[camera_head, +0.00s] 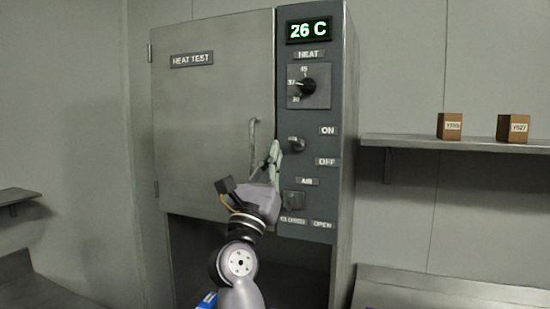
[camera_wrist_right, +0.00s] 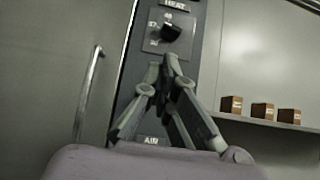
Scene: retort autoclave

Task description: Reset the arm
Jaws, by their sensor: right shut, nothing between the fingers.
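My right arm rises from the bottom of the head view. Its gripper (camera_head: 273,150) is in front of the autoclave panel, just left of the ON/OFF switch (camera_head: 296,145) and right of the door handle (camera_head: 253,140). In the right wrist view the gripper (camera_wrist_right: 168,62) is shut and empty, its fingertips overlapping the panel below the HEAT knob (camera_wrist_right: 171,32). I cannot tell whether the fingers touch the panel. The ON/OFF switch is hidden behind the fingers in the wrist view. My left gripper is not in view.
The autoclave door (camera_head: 215,110) is closed, and its display (camera_head: 308,30) reads 26 C. The AIR knob (camera_head: 293,201) sits low on the panel. A wall shelf (camera_head: 400,141) at the right holds small brown boxes (camera_head: 513,128). Open space lies between the panel and shelf.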

